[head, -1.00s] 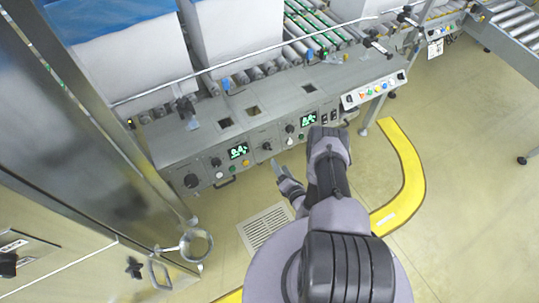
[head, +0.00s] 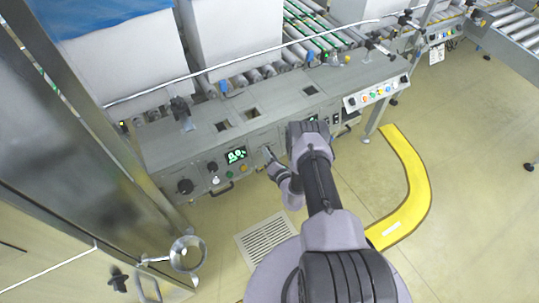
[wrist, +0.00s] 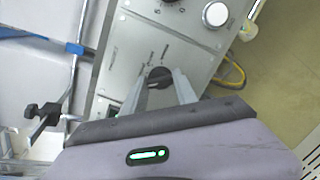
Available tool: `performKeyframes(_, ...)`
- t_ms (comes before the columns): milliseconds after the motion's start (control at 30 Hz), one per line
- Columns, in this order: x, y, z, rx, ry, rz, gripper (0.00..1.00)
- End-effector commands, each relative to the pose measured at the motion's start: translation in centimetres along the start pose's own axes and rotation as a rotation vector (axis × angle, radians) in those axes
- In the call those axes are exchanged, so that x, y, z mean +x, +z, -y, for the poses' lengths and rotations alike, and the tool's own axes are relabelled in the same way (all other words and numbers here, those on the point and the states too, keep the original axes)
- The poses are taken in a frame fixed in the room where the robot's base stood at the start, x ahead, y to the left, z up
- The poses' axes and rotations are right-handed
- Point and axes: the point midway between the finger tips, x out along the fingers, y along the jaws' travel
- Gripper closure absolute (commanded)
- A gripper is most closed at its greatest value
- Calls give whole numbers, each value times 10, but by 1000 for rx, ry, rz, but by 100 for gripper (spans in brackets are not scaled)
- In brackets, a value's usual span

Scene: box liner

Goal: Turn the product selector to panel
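The product selector (wrist: 159,77) is a black rotary knob on the grey panel face, with small printed position labels around it that are too blurred to read. In the wrist view my gripper (wrist: 163,75) has its two grey fingers apart, with the knob between or just beyond their tips. A narrow gap seems to show beside the right finger, and I cannot tell whether either finger touches the knob. In the head view my gripper (head: 267,151) is at the front of the control panel, hiding the selector, just right of a green display (head: 236,156).
The panel (head: 215,145) carries other knobs, including a large black one (head: 185,186). A white round knob (wrist: 215,14) and a yellow cable (wrist: 232,72) are near the selector. A steel post (head: 110,130) stands left. The floor in front is clear, with a grate (head: 266,240).

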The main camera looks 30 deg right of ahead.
Motion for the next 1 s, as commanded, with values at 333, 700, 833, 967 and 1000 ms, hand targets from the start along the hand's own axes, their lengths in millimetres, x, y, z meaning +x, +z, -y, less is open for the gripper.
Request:
performKeyframes(333, 0, 0, 0, -19, 3, 0, 100)
performKeyframes(700, 1, -1, 2, -234, 36, -1, 100)
performKeyframes(833, 1, -1, 2, -334, 51, -1, 100)
performKeyframes(967, 0, -1, 2, -426, 63, 0, 100)
performKeyframes(1000, 0, -1, 2, -452, 67, -1, 100)
